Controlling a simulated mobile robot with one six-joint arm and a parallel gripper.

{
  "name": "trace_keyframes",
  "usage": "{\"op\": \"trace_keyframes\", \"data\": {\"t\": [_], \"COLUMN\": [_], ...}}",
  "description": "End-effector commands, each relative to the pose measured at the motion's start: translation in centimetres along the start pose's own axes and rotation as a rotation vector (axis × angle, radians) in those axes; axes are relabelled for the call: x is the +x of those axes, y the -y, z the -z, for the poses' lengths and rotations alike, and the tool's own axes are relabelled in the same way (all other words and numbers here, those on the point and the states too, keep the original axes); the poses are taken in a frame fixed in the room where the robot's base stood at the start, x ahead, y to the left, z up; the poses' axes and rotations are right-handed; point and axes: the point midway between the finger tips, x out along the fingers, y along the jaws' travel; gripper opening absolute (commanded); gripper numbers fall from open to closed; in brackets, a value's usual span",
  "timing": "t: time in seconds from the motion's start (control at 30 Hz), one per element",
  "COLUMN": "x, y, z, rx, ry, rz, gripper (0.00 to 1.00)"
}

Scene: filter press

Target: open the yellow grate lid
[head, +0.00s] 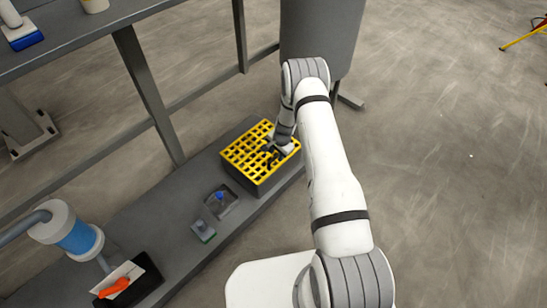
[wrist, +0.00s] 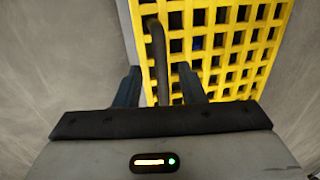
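The yellow grate lid (head: 246,148) lies flat on top of a dark grey box (head: 238,179) on the low grey platform. It fills the upper right of the wrist view (wrist: 232,40). A black bar-shaped handle (wrist: 157,50) runs along the lid near its left edge in the wrist view. My gripper (head: 272,156) is at the lid's right part in the head view. In the wrist view my gripper (wrist: 160,84) has its fingers apart, with the handle between them and gaps on both sides. The handle's near end is hidden behind the gripper body.
A clear container with a blue part (head: 221,199) and a small grey-green item (head: 203,231) stand on the platform (head: 160,215) beside the box. A grey cylindrical tank (head: 318,35) stands close behind.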

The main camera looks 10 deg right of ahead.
Motion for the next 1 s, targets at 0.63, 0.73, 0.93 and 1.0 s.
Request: {"op": "trace_keyframes", "data": {"t": [0.63, 0.73, 0.93, 1.0], "x": [1.8, 1.8, 1.8, 1.8], "y": [0.0, 0.0, -0.1, -0.1], "z": [0.1, 0.1, 0.1, 0.1], "rx": [0.001, 0.001, 0.001, 0.002], "ry": [0.000, 0.000, 0.000, 0.000], "rz": [0.000, 0.000, -0.001, -0.001], "gripper": [0.22, 0.14, 0.00, 0.00]}}
